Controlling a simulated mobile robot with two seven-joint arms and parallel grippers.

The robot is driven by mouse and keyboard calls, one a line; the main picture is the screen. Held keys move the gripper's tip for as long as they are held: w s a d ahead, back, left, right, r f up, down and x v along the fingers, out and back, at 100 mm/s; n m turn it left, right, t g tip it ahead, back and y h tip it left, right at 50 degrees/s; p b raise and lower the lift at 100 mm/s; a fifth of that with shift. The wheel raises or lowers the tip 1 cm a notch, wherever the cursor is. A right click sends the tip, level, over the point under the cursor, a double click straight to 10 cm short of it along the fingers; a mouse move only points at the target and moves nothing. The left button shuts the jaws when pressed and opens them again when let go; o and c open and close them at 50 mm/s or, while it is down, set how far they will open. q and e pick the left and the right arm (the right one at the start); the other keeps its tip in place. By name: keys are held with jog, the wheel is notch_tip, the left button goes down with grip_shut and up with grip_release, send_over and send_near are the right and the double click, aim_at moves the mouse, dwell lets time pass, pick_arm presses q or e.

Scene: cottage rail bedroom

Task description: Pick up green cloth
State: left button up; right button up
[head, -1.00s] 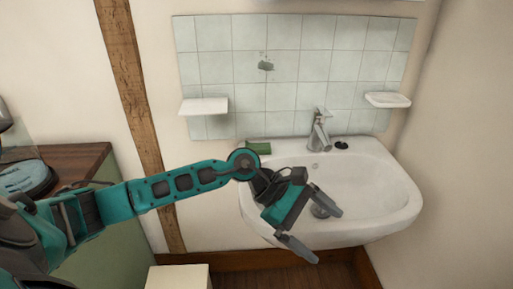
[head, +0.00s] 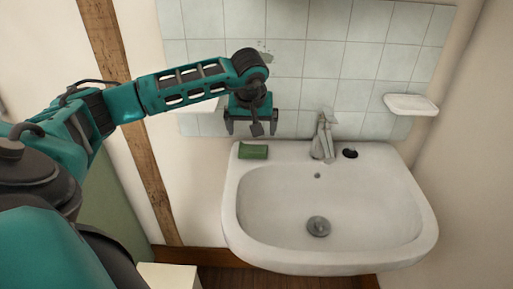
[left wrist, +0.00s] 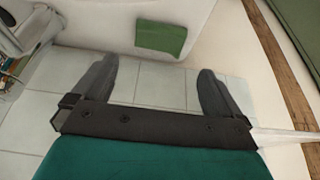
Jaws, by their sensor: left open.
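The green cloth (head: 253,151) is a small folded rectangle lying on the back left corner of the white sink (head: 375,250). It also shows in the left wrist view (left wrist: 161,37), beyond the fingertips and between their lines. My left gripper (head: 250,131) is above and behind the cloth, pointing down in front of the tiled wall. In the left wrist view my left gripper (left wrist: 158,68) has its two dark fingers wide apart with nothing between them. The cloth is not touched by the fingers in that view. My right gripper is in neither view.
A faucet (head: 323,137) and a small black object (head: 350,153) are on the sink's back rim, right of the cloth. A soap shelf (head: 411,104) is on the right of the tiles. Another shelf (head: 205,122) is partly behind my left arm. The basin is empty.

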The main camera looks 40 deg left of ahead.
aim_at(253, 147)
pick_arm(q)
jog(key=x, duration=1)
jog(key=shift+d, duration=0.15)
jog(key=c, duration=0.7)
